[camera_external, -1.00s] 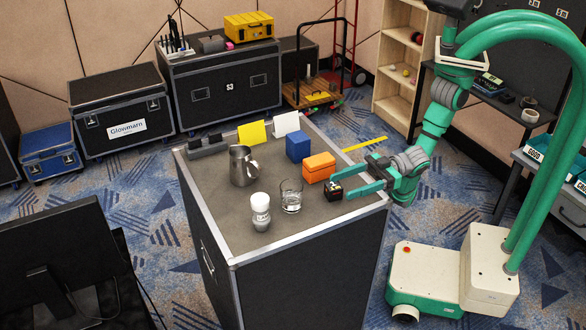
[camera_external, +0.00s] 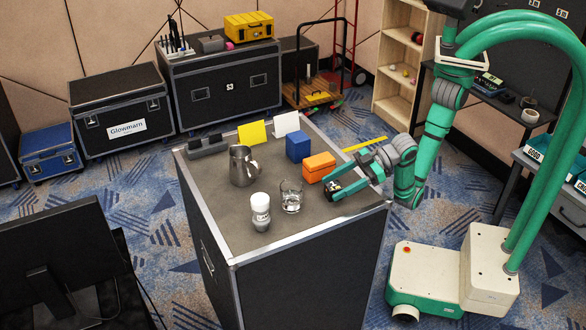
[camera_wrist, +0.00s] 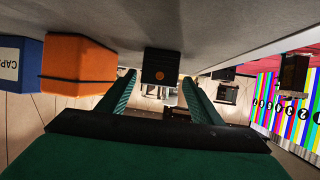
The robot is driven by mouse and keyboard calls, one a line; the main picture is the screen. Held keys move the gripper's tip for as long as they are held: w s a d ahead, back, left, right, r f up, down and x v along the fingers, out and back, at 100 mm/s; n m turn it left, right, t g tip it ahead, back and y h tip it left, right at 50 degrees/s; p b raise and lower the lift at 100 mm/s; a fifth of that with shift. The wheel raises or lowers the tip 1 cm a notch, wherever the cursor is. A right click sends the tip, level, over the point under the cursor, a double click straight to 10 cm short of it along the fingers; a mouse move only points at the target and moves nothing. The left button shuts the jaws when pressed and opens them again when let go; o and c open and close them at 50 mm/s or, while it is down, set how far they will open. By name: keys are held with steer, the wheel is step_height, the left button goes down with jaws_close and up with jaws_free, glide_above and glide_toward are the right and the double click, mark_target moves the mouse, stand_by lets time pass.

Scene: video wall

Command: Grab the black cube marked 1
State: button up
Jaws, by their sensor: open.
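The small black cube (camera_external: 332,187) stands near the right edge of the case top, with a pale mark I cannot read clearly. In the wrist view my gripper (camera_wrist: 160,82) has one finger to each side of the cube, with gaps visible. Whether the cube lies fully between the fingertips, I cannot tell.
An orange box (camera_external: 319,167) sits just behind the cube, and a blue box (camera_external: 298,146) beyond it. A clear glass (camera_external: 291,197), a white-capped shaker (camera_external: 261,211) and a metal pitcher (camera_external: 242,166) stand left on the case top (camera_external: 235,225). The front right corner is clear.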

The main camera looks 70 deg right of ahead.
mark_target(327, 189)
steer(key=shift+x, duration=2.65)
steer(key=shift+w+r, duration=0.15)
steer(key=c, duration=1.2)
